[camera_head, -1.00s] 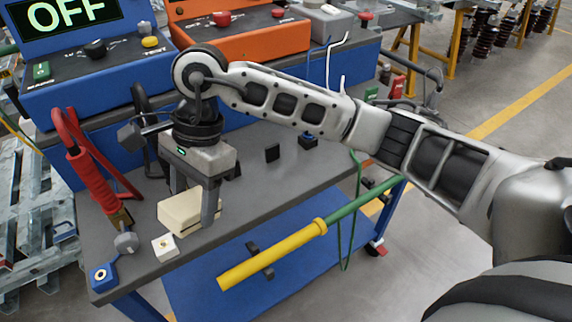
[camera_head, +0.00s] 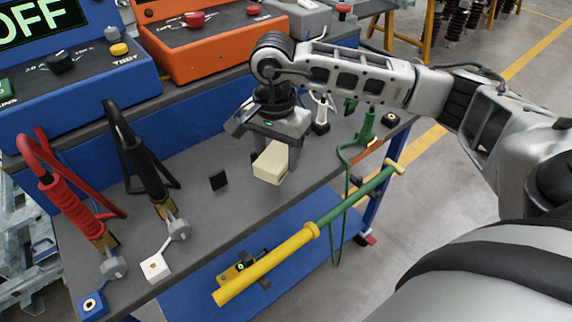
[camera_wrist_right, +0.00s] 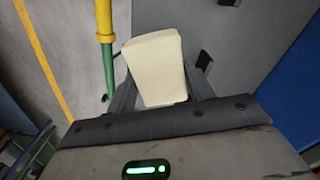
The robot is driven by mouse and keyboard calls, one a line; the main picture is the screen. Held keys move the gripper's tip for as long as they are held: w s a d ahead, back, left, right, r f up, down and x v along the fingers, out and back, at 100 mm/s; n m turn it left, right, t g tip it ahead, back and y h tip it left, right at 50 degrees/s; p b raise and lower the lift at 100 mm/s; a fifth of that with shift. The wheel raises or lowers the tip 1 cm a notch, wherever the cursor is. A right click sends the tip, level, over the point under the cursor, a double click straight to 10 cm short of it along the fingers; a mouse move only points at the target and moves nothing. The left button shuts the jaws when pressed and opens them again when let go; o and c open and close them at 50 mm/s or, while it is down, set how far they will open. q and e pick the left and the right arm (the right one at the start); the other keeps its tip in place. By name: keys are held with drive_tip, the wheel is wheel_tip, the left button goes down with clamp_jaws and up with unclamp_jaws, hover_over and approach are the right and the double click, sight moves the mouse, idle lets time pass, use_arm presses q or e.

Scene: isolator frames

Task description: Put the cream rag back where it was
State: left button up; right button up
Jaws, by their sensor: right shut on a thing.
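The cream rag (camera_head: 270,163) is a folded, block-like pad in the head view, held at the right part of the grey table top (camera_head: 215,225). My right gripper (camera_head: 274,160) is shut on it from above. In the right wrist view the cream rag (camera_wrist_right: 156,68) sits between the two dark fingers (camera_wrist_right: 158,90). I cannot tell whether the rag clears the table top. My left gripper is not in view.
A red-handled clamp (camera_head: 72,205) and a black-handled clamp (camera_head: 148,175) stand at the left. A small black block (camera_head: 218,180) lies left of the rag. A yellow-green pole (camera_head: 270,262) runs along the front. Blue and orange consoles (camera_head: 205,45) stand behind.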

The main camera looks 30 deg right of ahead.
sight(286, 180)
drive_tip(key=shift+d+f, duration=0.55)
drive_tip(key=shift+f, duration=0.15)
drive_tip(key=shift+s+d+f+p, duration=0.1)
drive_tip(key=shift+d+f+p, duration=0.15)
drive_tip(key=shift+f, duration=0.75)
drive_tip(key=shift+d+f+p, duration=0.2)
drive_tip(key=shift+f, duration=0.8)
drive_tip(key=o, duration=0.9)
wheel_tip(286, 180, up, 12)
drive_tip(key=shift+r+b, duration=0.1)
drive_tip(key=shift+b, duration=0.4)
